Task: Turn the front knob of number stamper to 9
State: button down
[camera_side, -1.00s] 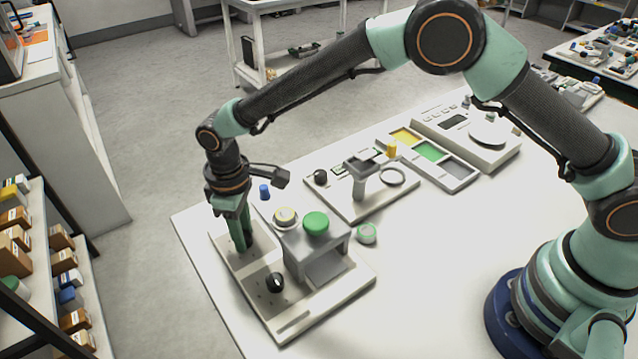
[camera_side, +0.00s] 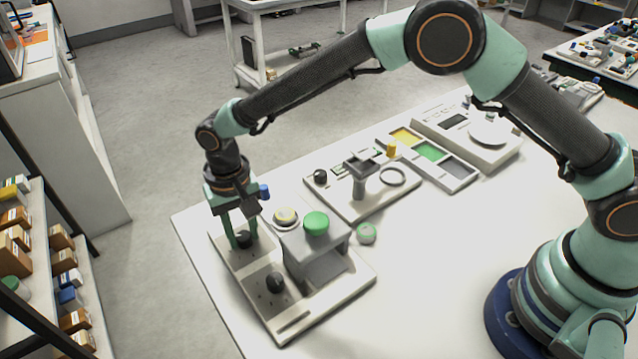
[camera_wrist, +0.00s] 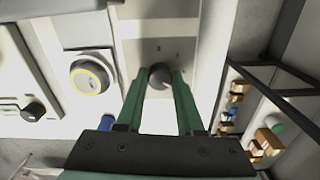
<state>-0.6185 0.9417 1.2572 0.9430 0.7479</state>
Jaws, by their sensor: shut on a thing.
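The number stamper is a pale base plate (camera_side: 318,302) with a grey housing (camera_side: 303,251) that carries a green button (camera_side: 316,223). Two black knobs sit on the plate. My gripper (camera_side: 242,240) points down at the far-left knob (camera_side: 244,241), with one finger on each side of it. The wrist view shows this knob (camera_wrist: 159,76) clasped between my green fingertips (camera_wrist: 160,80). The other knob (camera_side: 275,283) stands free nearer the side camera.
A yellow-ringed round part (camera_side: 285,216) and a blue piece (camera_side: 264,191) are close to my gripper. Behind are a second device (camera_side: 345,205), a colored tray (camera_side: 430,152) and a scale (camera_side: 488,134). The front right table is clear.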

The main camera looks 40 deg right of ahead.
aim_at(243, 235)
jog(key=shift+r+m, duration=0.1)
jog(key=shift+m, duration=1.1)
jog(key=c, duration=0.5)
grip_release()
notch_tip(243, 235, up, 12)
